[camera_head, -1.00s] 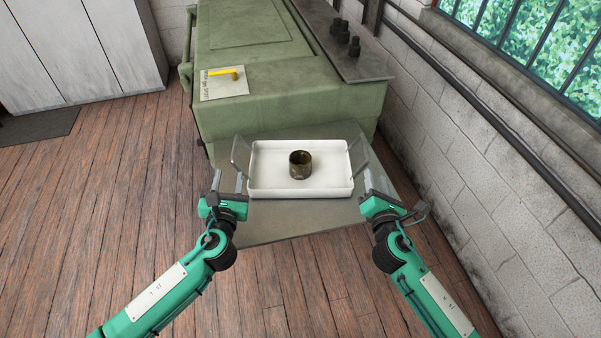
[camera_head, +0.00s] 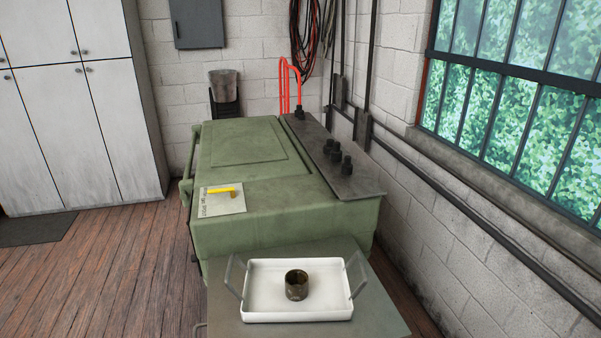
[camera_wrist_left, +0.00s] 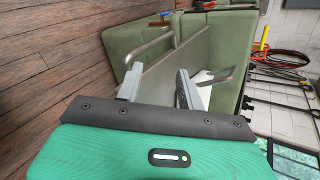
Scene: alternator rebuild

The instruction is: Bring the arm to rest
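My left gripper (camera_wrist_left: 159,72) shows in the left wrist view with its two grey fingers apart and nothing between them. Neither arm shows in the head view, and my right gripper is in no current view. A white tray (camera_head: 262,316) with two raised grey handles sits on a grey-green table (camera_head: 385,318). A worn, dark brass-coloured ring (camera_head: 297,286) stands upright in the tray. In the left wrist view, part of the tray (camera_wrist_left: 204,96) shows just beyond the right finger.
A green workbench (camera_head: 280,205) adjoins the table's far side and bears a yellow tool (camera_head: 222,190) on a paper label. A dark shelf (camera_head: 325,160) runs along its right. A block wall (camera_head: 450,230) stands at right; wooden floor (camera_head: 120,270) lies open at left.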

